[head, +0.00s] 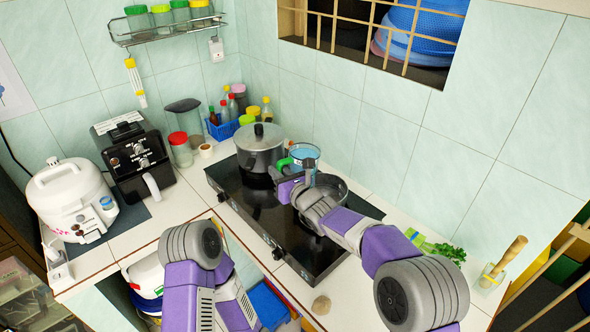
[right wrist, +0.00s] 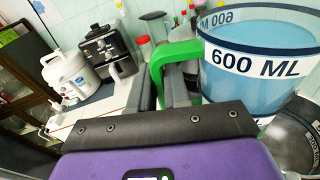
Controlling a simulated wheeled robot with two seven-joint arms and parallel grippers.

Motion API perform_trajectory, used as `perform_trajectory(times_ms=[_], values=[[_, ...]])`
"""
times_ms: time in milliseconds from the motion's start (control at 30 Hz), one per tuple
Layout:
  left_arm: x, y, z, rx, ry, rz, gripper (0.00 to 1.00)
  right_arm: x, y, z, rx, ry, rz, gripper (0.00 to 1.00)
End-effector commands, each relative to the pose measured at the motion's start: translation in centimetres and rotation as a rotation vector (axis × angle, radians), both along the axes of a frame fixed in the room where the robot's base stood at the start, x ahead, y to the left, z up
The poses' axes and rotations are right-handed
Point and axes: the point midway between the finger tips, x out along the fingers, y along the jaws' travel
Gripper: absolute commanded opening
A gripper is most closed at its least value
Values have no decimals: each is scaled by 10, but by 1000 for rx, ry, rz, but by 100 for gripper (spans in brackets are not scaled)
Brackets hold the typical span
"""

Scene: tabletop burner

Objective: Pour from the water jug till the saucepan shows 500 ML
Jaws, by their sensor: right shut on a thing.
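The water jug (head: 303,152) is clear with a green handle and holds blue water. In the right wrist view the jug (right wrist: 262,70) bears a "600 ML" label and looks close to upright. My right gripper (head: 284,175) is shut on the green handle, and its dark fingers (right wrist: 158,88) show beside the handle. The saucepan (head: 334,183) is on the right side of the black cooktop, partly hidden by my right arm. Its rim also shows below the jug in the right wrist view (right wrist: 298,128). Its reading cannot be made out. My left gripper is out of view.
A lidded pot (head: 260,146) stands on the left of the cooktop (head: 258,208), close to the jug. An air fryer (head: 133,155) and a white cooker (head: 72,198) stand at the left. Green vegetables (head: 440,250) lie at the right. The tiled wall is behind.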

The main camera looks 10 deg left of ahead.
Motion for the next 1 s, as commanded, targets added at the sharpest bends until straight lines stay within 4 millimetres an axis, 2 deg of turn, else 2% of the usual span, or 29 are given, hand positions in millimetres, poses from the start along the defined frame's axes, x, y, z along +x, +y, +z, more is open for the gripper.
perform_trajectory(times_ms=[367, 767, 1000], values=[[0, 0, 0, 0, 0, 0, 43, 0, 0, 4, 4, -6, 0, 0], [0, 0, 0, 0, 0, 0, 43, -2, 1, -13, 73, 69, 0, 0], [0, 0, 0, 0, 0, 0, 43, -2, 1, -11, 74, 66, 1, 0]])
